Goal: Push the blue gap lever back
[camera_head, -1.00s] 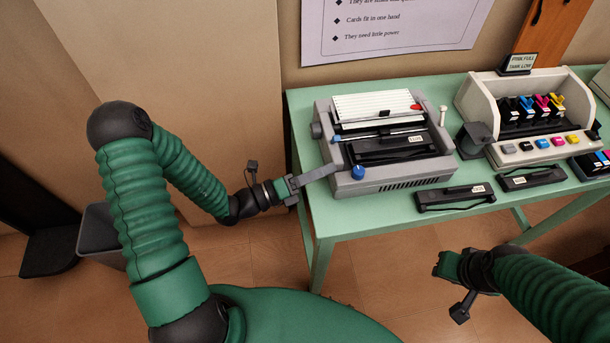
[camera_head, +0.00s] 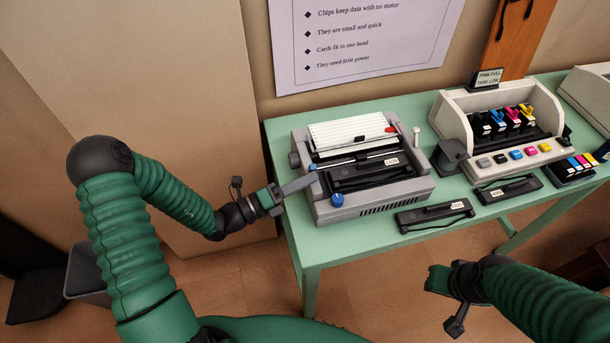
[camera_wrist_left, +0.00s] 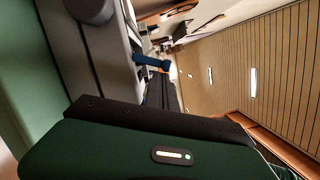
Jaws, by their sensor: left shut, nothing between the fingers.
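The grey printer (camera_head: 420,190) stands on the green table. A small blue lever (camera_head: 312,168) shows at the left of its opening; in the left wrist view a blue lever (camera_wrist_left: 150,62) stands out beside the printer's grey side. My left gripper (camera_head: 314,178) is shut and empty, its long grey fingers reaching over the printer's left edge. The tips are just in front of the lever; I cannot tell whether they touch it. My right gripper (camera_head: 437,280) hangs in front of the table, away from the printer; its jaws are unclear.
A round blue knob (camera_head: 337,200) sits on the printer's front left corner. Two black cartridges (camera_head: 435,214) (camera_head: 509,189) lie at the table's front edge. A white ink printer (camera_head: 500,125) stands to the right. A sign (camera_head: 370,40) hangs behind.

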